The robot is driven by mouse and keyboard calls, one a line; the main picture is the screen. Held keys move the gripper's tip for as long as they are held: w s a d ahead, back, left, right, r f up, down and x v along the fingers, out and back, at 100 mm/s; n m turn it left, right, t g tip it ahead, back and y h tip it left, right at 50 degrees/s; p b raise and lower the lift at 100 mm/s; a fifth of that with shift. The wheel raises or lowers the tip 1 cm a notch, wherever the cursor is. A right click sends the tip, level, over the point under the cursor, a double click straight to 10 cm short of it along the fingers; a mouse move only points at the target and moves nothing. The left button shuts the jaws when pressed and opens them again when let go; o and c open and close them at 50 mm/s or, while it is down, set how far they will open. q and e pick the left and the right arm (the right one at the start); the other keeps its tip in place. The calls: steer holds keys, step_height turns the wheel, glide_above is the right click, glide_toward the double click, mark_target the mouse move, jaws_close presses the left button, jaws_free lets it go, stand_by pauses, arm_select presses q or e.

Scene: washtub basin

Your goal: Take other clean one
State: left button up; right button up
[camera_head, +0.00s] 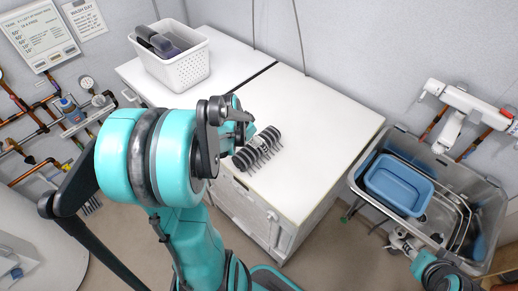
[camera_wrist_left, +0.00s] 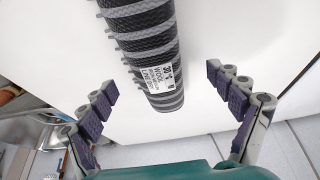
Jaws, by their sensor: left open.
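A black-and-grey striped rolled item (camera_head: 258,148) lies on the white worktop near its front edge. In the left wrist view the striped item (camera_wrist_left: 145,45) carries a white label with "30°C" and "WOOL" on it. My left gripper (camera_wrist_left: 160,82) is open, with its fingers apart on either side of the item's near end and no visible contact. In the head view my left arm partly hides this gripper. My right gripper (camera_head: 404,243) is at the lower right by the metal sink; its fingers are too small to judge.
A white basket (camera_head: 182,68) with dark items (camera_head: 158,42) stands at the worktop's back left. A blue basin (camera_head: 399,186) sits in the metal sink (camera_head: 487,197) at right. The worktop (camera_head: 325,115) right of the striped item is clear. Pipes line the left wall.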

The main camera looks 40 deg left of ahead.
arm_select(q)
steer(key=b+x, duration=0.2)
steer(key=x, duration=0.3)
steer(key=shift+s+d+r, duration=0.1)
steer(key=shift+r, duration=0.05)
steer(key=shift+c, duration=0.7)
steer(key=c, duration=1.2)
steer(key=shift+c, duration=0.2)
